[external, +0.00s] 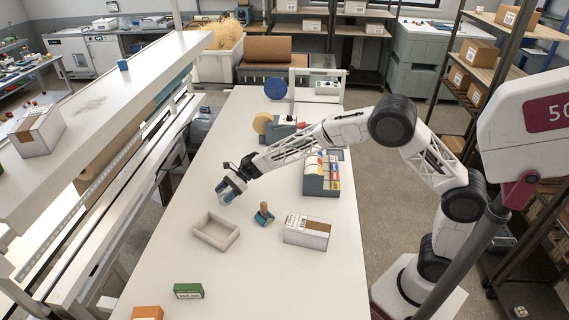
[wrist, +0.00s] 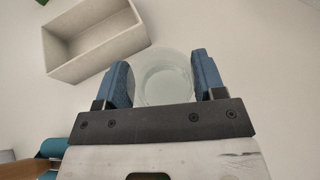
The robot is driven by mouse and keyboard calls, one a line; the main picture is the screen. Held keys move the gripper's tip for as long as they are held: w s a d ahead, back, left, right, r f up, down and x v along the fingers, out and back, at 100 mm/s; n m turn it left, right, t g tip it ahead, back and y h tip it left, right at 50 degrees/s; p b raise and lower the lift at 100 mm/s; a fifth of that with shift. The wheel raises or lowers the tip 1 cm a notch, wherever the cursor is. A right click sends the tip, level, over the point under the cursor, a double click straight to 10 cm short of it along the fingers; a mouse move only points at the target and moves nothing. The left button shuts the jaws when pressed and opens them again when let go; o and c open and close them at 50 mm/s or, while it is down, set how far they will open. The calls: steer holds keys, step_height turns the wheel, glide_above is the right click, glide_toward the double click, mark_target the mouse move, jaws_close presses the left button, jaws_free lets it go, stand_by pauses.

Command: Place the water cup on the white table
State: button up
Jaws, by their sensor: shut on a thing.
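The water cup (wrist: 163,72) is a pale, clear round cup, seen from above in the wrist view. My gripper (wrist: 161,80) has its two blue fingers on either side of the cup and is shut on it. In the external view my gripper (external: 229,190) is over the left side of the long white table (external: 180,225), behind the open box. The cup is small and partly hidden by the fingers there. I cannot tell whether its base touches the table.
An open white box (external: 199,235) stands close by, also in the wrist view (wrist: 137,42). A wooden-handled stamp (external: 264,214), a white carton (external: 307,231), a colourful rack (external: 321,175) and a green box (external: 188,291) are on the table. The front middle is clear.

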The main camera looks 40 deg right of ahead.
steer(key=shift+f, duration=1.15)
steer(key=shift+f, duration=0.1)
steer(key=o, duration=1)
steer(key=shift+f, duration=0.1)
steer(key=shift+c, duration=0.2)
steer(key=shift+r, duration=0.2)
steer(key=v, duration=1.2)
steer(key=shift+f, duration=0.1)
steer(key=shift+d, duration=0.1)
